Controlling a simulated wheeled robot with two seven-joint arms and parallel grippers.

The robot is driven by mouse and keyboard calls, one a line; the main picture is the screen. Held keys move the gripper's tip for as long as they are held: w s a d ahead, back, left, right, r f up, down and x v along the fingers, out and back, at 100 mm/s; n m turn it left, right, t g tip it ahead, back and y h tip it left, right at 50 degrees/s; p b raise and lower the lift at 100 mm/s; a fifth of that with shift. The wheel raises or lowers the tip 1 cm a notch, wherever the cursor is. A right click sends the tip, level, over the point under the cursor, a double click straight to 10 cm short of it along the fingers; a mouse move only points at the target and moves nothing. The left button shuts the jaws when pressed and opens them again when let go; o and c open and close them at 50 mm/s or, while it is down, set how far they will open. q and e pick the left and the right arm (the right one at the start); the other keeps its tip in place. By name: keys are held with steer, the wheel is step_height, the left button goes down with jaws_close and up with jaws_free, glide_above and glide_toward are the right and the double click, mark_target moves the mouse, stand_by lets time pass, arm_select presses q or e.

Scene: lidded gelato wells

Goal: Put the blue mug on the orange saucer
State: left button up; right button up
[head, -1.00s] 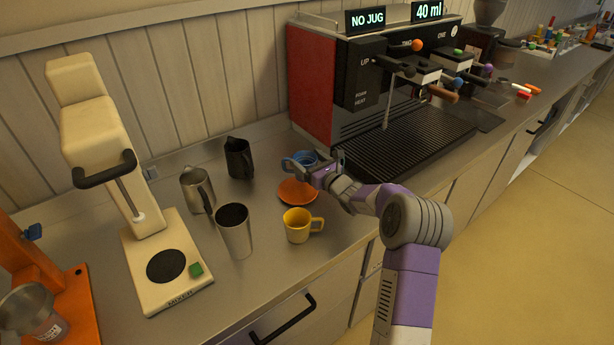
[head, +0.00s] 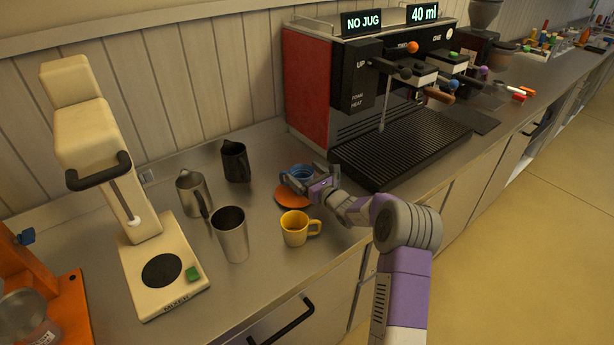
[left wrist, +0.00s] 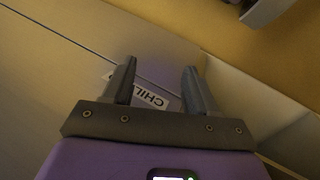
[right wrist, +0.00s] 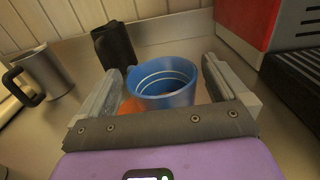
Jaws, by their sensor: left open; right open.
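The blue mug (head: 301,171) is at the far edge of the orange saucer (head: 290,201), partly behind my right gripper (head: 302,180). In the right wrist view the mug (right wrist: 165,88) looks upright and empty, with its rim between the two spread fingers. A strip of the orange saucer (right wrist: 130,106) shows to the left of the mug. The mug's base is hidden, so I cannot tell whether it rests fully on the saucer. My left gripper (left wrist: 159,68) is open and empty, in front of a cabinet front with a label.
A yellow mug (head: 295,229) stands close in front of the saucer. A steel cup (head: 231,236), a steel jug (head: 191,193) and a black jug (head: 235,161) stand to the left. The coffee machine (head: 307,90) is behind to the right, the cream mixer (head: 160,270) far left.

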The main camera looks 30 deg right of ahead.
steer(key=shift+r, duration=0.15)
steer(key=s, duration=0.8)
steer(key=s+d+p, duration=0.1)
steer(key=s, duration=0.3)
